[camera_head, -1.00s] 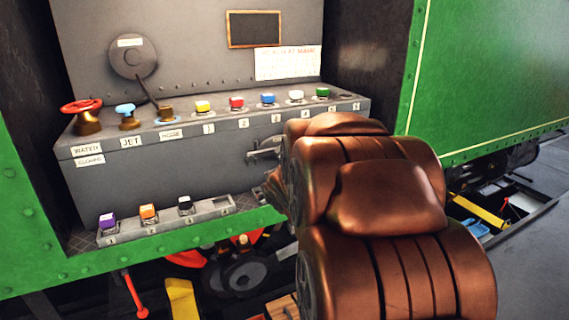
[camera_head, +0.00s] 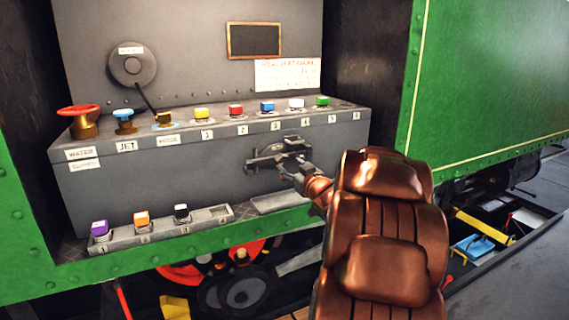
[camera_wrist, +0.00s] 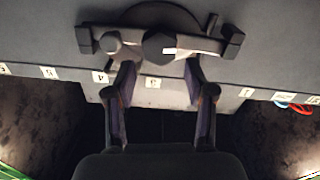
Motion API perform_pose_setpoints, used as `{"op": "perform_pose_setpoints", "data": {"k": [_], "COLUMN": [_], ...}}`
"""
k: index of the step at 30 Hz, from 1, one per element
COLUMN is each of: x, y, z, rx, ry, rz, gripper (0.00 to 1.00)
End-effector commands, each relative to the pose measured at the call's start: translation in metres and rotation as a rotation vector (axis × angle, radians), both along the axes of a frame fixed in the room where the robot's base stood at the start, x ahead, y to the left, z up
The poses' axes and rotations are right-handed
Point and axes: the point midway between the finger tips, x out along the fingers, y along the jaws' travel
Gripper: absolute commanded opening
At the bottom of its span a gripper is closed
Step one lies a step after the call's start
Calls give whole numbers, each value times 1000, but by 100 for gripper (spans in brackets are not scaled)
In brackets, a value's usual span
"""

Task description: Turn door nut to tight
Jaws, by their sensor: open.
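The door nut (camera_wrist: 158,46) is a dark hexagonal nut at the middle of a crossbar (camera_wrist: 207,46) on a round dark plate (camera_wrist: 160,14), near the top of the wrist view. In the head view the crossbar (camera_head: 264,157) is on the grey box's front, partly hidden by my gripper (camera_head: 292,166). In the wrist view my gripper (camera_wrist: 156,75) is open and empty, its fingers below the nut on either side. Whether the fingertips touch the bar is unclear.
The grey box (camera_head: 130,185) carries a red handwheel (camera_head: 79,109), a blue handle (camera_head: 123,114) and several coloured caps along its top. A lower tray (camera_head: 160,238) holds three capped pieces. Green panels flank the recess. A tool trough (camera_head: 490,245) lies at right.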

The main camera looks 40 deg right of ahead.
Motion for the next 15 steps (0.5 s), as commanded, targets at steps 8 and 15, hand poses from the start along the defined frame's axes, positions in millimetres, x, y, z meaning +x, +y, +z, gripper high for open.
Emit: {"op": "perform_pose_setpoints", "data": {"k": [8,15], "x": [34,46], "y": [-11,-16], "z": [0,2], "rx": [0,-3], "ry": [-1,-2], "rz": [1,1], "gripper": [54,54]}}
